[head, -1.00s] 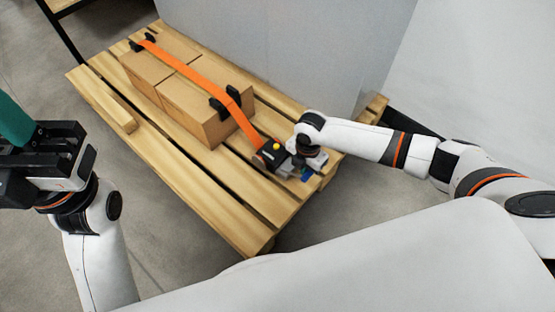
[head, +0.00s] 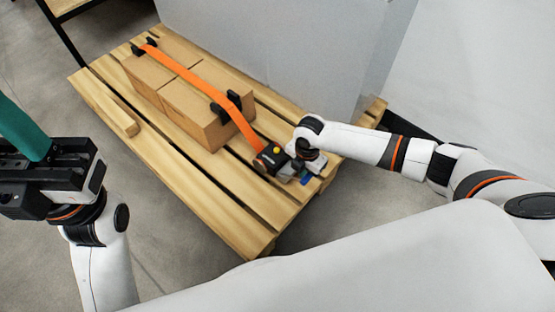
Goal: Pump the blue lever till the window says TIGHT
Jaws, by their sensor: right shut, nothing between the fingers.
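A black ratchet unit (head: 270,158) with a yellow knob (head: 277,151) sits at the near end of an orange strap (head: 235,116) on the wooden pallet. A small piece of the blue lever (head: 305,181) shows beside the unit, below my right gripper (head: 312,170). My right gripper is shut with nothing between its fingers, close to the lever; whether it touches the lever is hidden. No window text can be read from here. My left gripper (head: 45,170) is at the left edge, far from the unit, with a teal object (head: 22,130) by it; its fingertips are unclear.
Cardboard boxes (head: 195,110) sit under the strap on the pallet (head: 205,185), with black corner guards (head: 230,107) along their edges. A grey panel (head: 290,50) rises behind the pallet. Bare floor (head: 165,235) lies between my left arm and the pallet.

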